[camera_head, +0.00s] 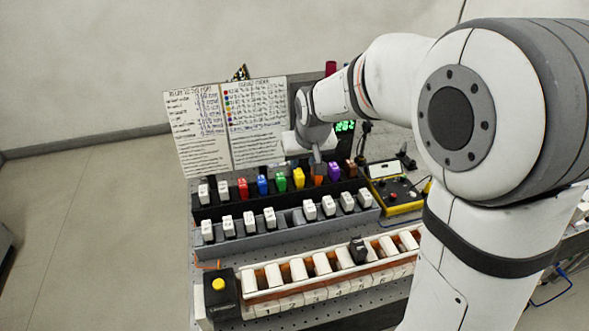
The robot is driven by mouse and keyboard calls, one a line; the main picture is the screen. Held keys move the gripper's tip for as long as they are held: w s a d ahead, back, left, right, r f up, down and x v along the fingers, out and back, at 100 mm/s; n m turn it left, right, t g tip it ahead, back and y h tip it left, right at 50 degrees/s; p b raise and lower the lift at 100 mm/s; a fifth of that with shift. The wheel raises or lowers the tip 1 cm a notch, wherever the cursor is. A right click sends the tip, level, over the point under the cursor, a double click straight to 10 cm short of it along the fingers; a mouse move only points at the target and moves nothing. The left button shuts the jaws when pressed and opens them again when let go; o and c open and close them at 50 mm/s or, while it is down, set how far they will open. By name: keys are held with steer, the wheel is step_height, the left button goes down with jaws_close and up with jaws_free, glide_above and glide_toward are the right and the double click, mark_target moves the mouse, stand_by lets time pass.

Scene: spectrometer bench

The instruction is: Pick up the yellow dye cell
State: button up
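The yellow dye cell (298,179) stands upright in the back black rack, between the green cell (281,182) and the orange cell (318,181). My gripper (317,166) points down just right of the yellow cell, over or close to the orange cell. I cannot tell whether it touches either one. The fingers are small and dark here, so their opening does not show. Part of the orange cell is hidden by the gripper.
Red (242,188), blue (262,184), purple (334,172) and brown (351,168) cells share the back rack. A grey rack (290,231) of white-capped cells stands in front. A yellow meter box (399,197) is at right; printed sheets (230,125) stand behind.

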mark_target(299, 174)
steer(key=shift+w+a+f, duration=0.5)
steer(key=shift+a+f, duration=0.05)
steer(key=shift+f, duration=0.05)
steer(key=x, duration=0.2)
steer(key=p+x, duration=0.1)
steer(key=x, duration=0.1)
steer(key=p+x, duration=0.1)
steer(key=x, duration=0.2)
steer(key=shift+d, duration=0.25)
steer(key=shift+s, duration=0.1)
jaws_close()
